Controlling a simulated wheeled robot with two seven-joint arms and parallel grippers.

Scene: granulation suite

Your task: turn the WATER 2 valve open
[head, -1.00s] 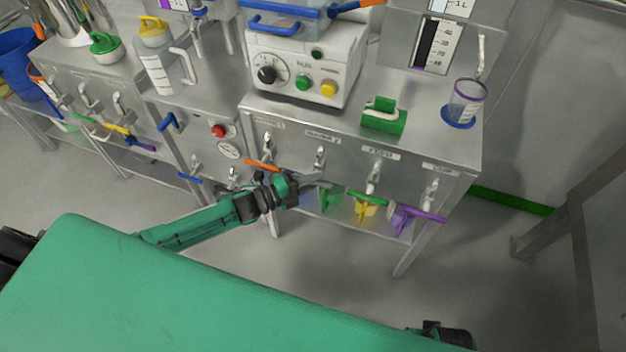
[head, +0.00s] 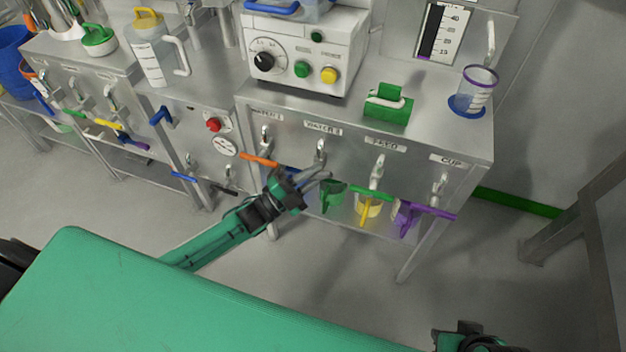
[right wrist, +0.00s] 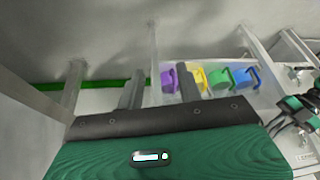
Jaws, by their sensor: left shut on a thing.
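The WATER 2 valve (head: 320,150) is a metal tap under its label (head: 322,129) on the steel cabinet front. My left gripper (head: 322,176) is just below this tap, its fingers pointing up and right. It is shut on what appears to be the WATER 2 handle. The gripper hides most of that handle, so I cannot tell its angle. My left gripper also shows at the right edge of the right wrist view (right wrist: 300,112). My right gripper (right wrist: 160,85) has its fingers apart, with nothing between them.
The orange handle (head: 258,160) is left of my left gripper. The green handle (head: 371,192) under FEED and the purple handle (head: 430,210) under CUP are to its right. Jugs, including a yellow one (head: 368,208), stand below. Open floor lies in front of the cabinet.

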